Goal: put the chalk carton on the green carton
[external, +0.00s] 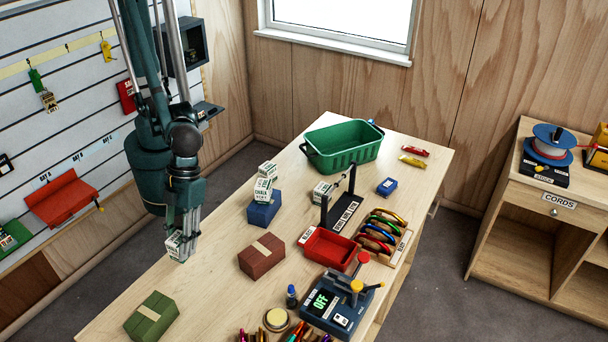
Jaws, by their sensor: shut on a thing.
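My gripper (181,236) points down near the left edge of the table and is shut on a small white and green chalk carton (174,246). The fingers cover part of this carton; whether it touches the table I cannot tell. The green carton (151,317), with a paler band, lies at the table's near left corner, below my gripper in the picture and apart from it. Its top is bare. More white chalk cartons (265,180) are stacked on a blue carton (263,210) to the right of my gripper.
A brown-red carton (261,257) lies right of my gripper. A green basket (343,150), another white carton (322,191), a black stand (345,214), a red tray (331,248), a carabiner rack (381,233) and a scale (339,302) stand farther right. Table between gripper and green carton looks clear.

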